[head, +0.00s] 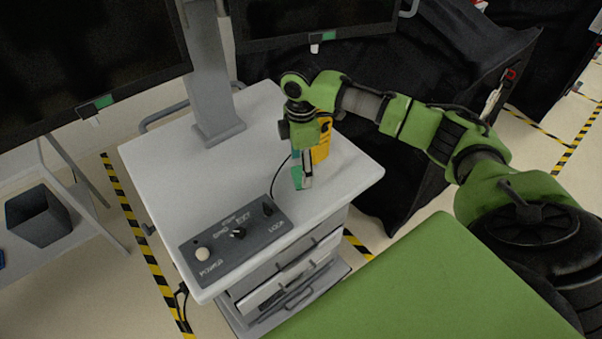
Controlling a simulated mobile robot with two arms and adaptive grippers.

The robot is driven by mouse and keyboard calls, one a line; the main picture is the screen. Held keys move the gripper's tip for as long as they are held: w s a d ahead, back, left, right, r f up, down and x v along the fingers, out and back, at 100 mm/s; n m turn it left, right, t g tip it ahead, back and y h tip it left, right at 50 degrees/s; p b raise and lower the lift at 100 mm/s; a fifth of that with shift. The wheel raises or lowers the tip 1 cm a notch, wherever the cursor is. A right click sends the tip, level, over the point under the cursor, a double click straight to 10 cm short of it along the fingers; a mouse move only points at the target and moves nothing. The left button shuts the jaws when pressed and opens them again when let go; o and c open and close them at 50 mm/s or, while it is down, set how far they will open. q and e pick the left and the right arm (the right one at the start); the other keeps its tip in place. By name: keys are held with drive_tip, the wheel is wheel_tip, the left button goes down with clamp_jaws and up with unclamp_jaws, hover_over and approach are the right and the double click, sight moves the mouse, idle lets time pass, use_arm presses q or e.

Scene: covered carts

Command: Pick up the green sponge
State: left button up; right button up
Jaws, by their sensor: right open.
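The green sponge (298,178) appears as a small green block on the white top of the cart, close to its right edge. My right gripper (304,171) comes down from above and is right at the sponge, with its fingers pointing down. The jaws are open, and the fingers partly cover the sponge. I cannot tell whether a finger touches it. My left gripper is not in view.
A yellow object (321,150) stands just behind my right gripper, partly hidden. A grey control box (232,238) with knobs lies at the cart's front, with a black cable behind it. A grey monitor post (210,75) rises at the back. The cart top's (165,165) left side is clear.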

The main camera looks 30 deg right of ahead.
sight(296, 171)
wheel_tip(296, 171, down, 2)
drive_tip(key=shift+f+p, duration=0.15)
drive_tip(key=shift+p, duration=0.15)
drive_tip(key=shift+d+f, duration=0.1)
drive_tip(key=shift+f, duration=0.35)
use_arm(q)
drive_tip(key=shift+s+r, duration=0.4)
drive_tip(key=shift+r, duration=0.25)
use_arm(e)
drive_tip(key=c, duration=1)
